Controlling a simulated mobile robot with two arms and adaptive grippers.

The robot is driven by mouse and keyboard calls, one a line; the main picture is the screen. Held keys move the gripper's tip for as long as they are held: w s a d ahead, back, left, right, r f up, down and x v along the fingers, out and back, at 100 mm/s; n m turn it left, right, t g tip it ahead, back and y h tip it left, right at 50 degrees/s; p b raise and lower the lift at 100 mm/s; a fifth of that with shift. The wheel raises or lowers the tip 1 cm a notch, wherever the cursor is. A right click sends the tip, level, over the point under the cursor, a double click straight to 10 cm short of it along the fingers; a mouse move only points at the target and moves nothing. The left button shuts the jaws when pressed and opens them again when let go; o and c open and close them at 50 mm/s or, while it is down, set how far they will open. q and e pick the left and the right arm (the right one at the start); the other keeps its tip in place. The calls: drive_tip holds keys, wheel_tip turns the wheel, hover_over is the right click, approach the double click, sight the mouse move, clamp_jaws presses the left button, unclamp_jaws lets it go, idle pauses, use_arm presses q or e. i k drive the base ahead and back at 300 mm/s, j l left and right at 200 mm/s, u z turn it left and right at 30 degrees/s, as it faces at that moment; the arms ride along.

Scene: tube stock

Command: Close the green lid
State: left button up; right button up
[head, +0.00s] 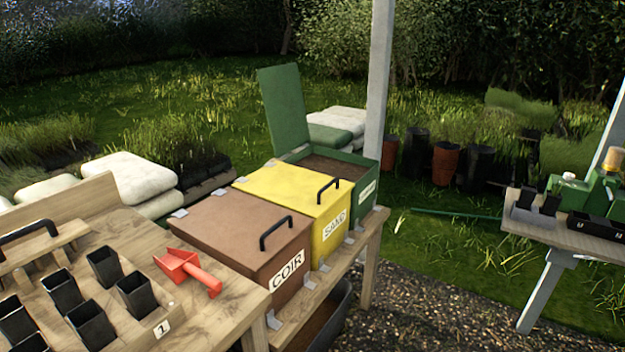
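The green lid (284,106) stands open, upright and tilted slightly back, at the rear edge of the green box (366,190). The green box is at the far end of a row of three boxes, and dark brown material shows inside it. A label on its front is too small to read. Neither of my grippers is in the head view.
The yellow SAND box (290,197) and the brown COIR box (238,232) have shut lids with black handles. A red scoop (188,270) and black pots (106,266) are on the near wooden bench. A white post (379,80) rises behind the green box. Gravel lies to the right.

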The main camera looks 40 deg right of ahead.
sight(280, 85)
drive_tip(key=z, duration=1.3)
drive_tip(key=i+l, duration=0.3)
drive_tip(key=i, duration=0.15)
drive_tip(key=i+l, duration=0.6)
drive_tip(key=i, duration=0.25)
drive_tip(key=z, duration=0.05)
